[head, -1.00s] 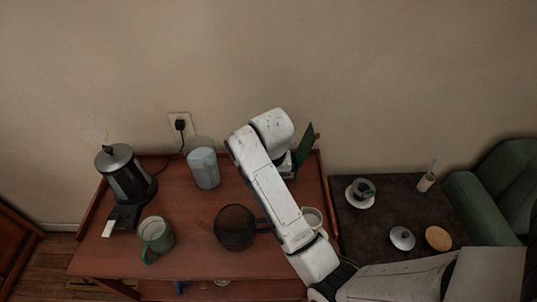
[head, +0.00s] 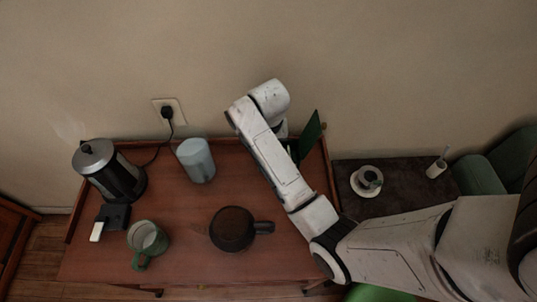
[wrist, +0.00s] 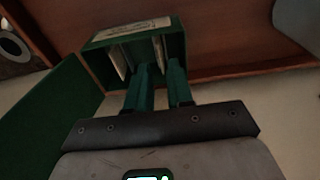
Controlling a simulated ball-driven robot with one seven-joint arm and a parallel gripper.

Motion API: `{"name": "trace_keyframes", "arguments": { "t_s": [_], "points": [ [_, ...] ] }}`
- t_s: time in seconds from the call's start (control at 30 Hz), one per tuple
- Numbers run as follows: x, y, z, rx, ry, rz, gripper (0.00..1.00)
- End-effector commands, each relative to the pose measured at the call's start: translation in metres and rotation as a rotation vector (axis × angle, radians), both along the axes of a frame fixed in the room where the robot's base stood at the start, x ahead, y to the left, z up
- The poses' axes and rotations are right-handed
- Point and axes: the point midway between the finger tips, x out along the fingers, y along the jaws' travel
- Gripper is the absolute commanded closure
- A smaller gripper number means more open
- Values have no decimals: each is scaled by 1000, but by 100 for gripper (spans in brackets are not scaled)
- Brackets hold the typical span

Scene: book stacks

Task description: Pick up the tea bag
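A green tea box stands at the right back of the wooden cart. Its raised lid (head: 309,137) shows in the head view beside my arm, which hides the rest. In the wrist view the open box (wrist: 174,39) has a divider and pale tea bags (wrist: 158,52) standing on edge inside, with another pale one (wrist: 121,62) to the left. My gripper (wrist: 159,68) reaches to the box opening, its two fingers apart with a narrow gap. One tea bag edge shows just beyond this gap; I cannot tell whether it is between the fingertips. My gripper is hidden in the head view.
The cart top (head: 185,225) holds a kettle (head: 118,178), a green mug (head: 147,240), a pale canister (head: 197,161) and a dark pot (head: 232,229). A dark side table (head: 405,194) with a cup and saucer (head: 366,181) stands right. The wall is close behind the box.

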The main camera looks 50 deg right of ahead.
Motion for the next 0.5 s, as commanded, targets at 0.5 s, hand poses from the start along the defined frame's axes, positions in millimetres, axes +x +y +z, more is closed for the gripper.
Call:
{"name": "trace_keyframes", "arguments": {
  "t_s": [0.5],
  "points": [
    [6,-8,-52,0,0,-1,79]
  ]
}}
